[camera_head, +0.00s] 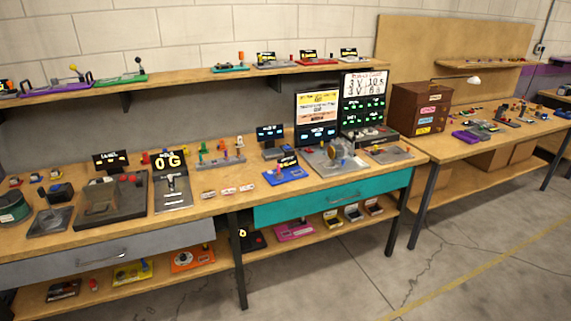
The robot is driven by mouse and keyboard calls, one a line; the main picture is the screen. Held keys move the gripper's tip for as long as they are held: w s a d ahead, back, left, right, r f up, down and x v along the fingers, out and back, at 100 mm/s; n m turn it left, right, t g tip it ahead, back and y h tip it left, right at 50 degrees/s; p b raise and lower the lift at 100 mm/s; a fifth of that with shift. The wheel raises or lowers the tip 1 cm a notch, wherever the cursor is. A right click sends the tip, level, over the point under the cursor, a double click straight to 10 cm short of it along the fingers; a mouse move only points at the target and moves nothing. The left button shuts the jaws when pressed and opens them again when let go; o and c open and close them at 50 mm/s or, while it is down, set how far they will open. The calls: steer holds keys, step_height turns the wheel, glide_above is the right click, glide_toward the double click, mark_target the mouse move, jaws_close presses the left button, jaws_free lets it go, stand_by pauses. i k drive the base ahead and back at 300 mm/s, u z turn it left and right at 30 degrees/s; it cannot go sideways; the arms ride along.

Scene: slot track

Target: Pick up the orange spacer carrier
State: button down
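I cannot tell for certain which thing is the orange spacer carrier, as the objects are small. A small orange piece (241,57) stands at the back of the upper wall shelf, by a teal base. My gripper is not in view.
The wooden workbench (222,205) holds several devices, screens and small parts. It has a grey drawer (110,255) and a teal drawer (335,197). A second table (465,152) stands at the right. The concrete floor (450,260) in front is clear.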

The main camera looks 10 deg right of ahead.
mark_target(245, 187)
steer(key=i, duration=0.9)
steer(key=z, duration=0.05)
